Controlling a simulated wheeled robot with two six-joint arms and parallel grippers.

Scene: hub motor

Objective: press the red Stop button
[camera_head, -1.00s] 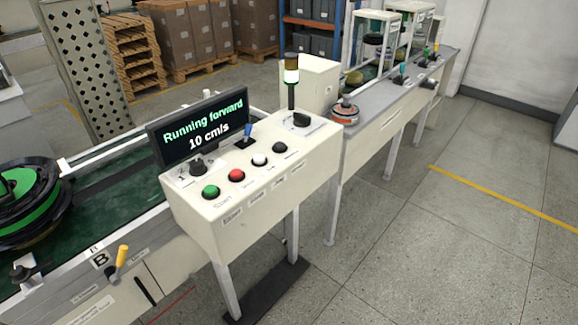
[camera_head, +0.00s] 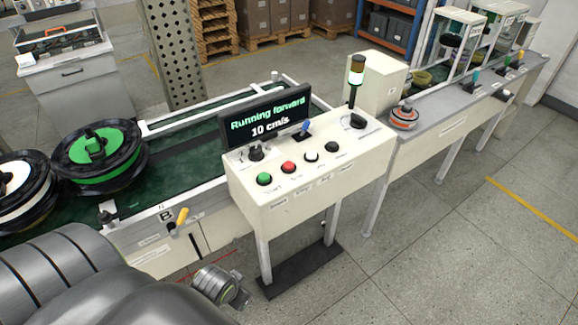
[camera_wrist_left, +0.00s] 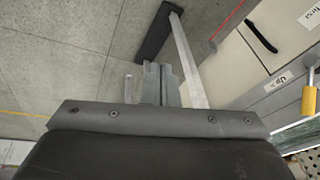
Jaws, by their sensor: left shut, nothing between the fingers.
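The red button (camera_head: 288,168) sits on the cream control console (camera_head: 310,197), between a green button (camera_head: 264,179) and a white button (camera_head: 311,157). A black button (camera_head: 332,147) is farther right. The console's screen (camera_head: 266,115) reads "Running forward 10 cm/s". My left arm comes in from the lower left, its gripper end low in front of the console, below and left of the buttons and apart from them. In the left wrist view, the left gripper (camera_wrist_left: 157,84) is shut and empty, with floor and a console leg behind it. My right gripper is not in view.
A green conveyor (camera_head: 190,165) carries hub motors, one with a green centre (camera_head: 100,145), at left. A yellow-handled lever (camera_head: 181,216) projects from its front. A signal tower (camera_head: 356,75) and a blue-handled lever (camera_head: 305,127) stand on the console. Floor in front is clear.

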